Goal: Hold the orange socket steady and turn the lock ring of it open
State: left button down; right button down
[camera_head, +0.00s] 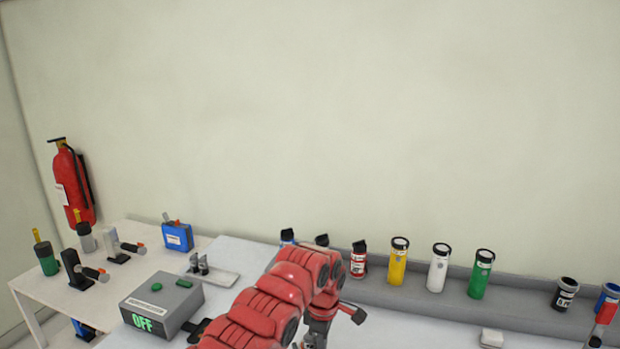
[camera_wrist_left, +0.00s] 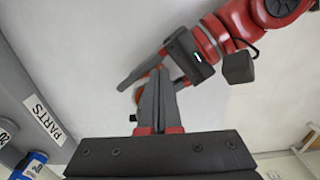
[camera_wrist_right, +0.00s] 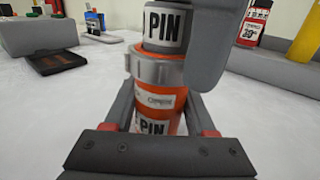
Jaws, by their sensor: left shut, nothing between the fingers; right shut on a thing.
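The orange socket (camera_wrist_right: 168,103) stands upright in the right wrist view, with a PIN label low on it. Its grey lock ring (camera_wrist_right: 152,68) is around its upper part, and a grey plug (camera_wrist_right: 167,27) with a PIN label rises from it. My right gripper (camera_wrist_right: 160,108) is shut on the socket, one finger each side. My left gripper (camera_wrist_left: 162,78) is shut and empty; its fingers meet in the left wrist view. A grey part, apparently of my left gripper, hangs close beside the plug and ring. In the head view my left arm hides the socket.
A grey box reading OFF (camera_head: 162,305) stands left of my arm. Yellow (camera_head: 398,262), white (camera_head: 438,268) and green (camera_head: 481,274) cylinders stand on the back ledge. A small white block (camera_head: 491,338) lies at right. A side table (camera_head: 40,288) holds several tools.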

pick_arm(q)
jog(key=shift+w+a, duration=0.25)
jog(key=shift+a, duration=0.15)
jog(key=shift+s+d+r, duration=0.1)
jog(key=shift+s+d, duration=0.1)
jog(key=shift+d, duration=0.05)
jog(key=shift+s+d+r, duration=0.1)
jog(key=shift+r, duration=1.35)
jog(key=shift+d+r, duration=0.1)
jog(key=shift+r, duration=1.35)
notch_tip(320, 180, down, 6)
jog(key=shift+s, duration=0.15)
